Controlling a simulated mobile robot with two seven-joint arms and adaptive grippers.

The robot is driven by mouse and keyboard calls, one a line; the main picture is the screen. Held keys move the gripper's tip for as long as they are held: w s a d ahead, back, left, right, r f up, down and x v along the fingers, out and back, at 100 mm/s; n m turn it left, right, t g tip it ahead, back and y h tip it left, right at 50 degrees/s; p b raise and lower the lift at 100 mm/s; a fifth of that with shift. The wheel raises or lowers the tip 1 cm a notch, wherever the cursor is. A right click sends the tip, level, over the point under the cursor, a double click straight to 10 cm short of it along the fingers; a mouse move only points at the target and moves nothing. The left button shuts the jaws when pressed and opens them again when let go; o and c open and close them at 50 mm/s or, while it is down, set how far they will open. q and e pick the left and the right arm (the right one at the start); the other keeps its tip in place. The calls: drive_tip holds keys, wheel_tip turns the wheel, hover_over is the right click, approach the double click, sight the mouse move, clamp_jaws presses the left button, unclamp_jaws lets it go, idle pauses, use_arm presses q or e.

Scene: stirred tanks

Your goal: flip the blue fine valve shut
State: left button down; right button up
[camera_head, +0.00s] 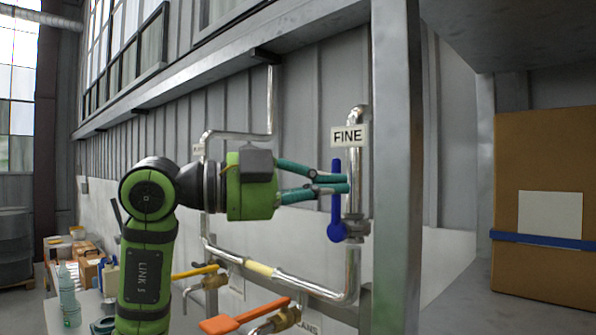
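The blue fine valve has a flat blue handle (337,211) that stands upright beside a vertical silver pipe, under a white sign (349,136) reading FINE. The handle's round lower end sits by the valve body (356,230). My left gripper (345,183) reaches in from the left with its teal fingers level. My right gripper is not in view.
A grey steel post (397,180) stands just right of the valve. An orange handle (243,314) and a yellow handle (195,272) sit on lower pipes. A cardboard box (545,275) rests on a shelf at right. Bottles and boxes crowd a table at lower left.

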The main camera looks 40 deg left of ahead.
use_arm(q)
drive_tip(key=w+p, duration=0.1)
drive_tip(key=w, duration=0.1)
drive_tip(key=w+a+p, duration=0.1)
drive_tip(key=w+p, duration=0.1)
drive_tip(key=shift+w+a, duration=0.1)
drive_tip(key=shift+a, duration=0.05)
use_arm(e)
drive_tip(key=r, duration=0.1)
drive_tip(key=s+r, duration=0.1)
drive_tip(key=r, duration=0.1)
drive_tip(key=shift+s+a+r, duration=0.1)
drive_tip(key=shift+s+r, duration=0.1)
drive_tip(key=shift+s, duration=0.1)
use_arm(q)
drive_tip(key=shift+a, duration=0.1)
drive_tip(key=shift+a+n+b, duration=0.3)
drive_tip(key=shift+b, duration=0.1)
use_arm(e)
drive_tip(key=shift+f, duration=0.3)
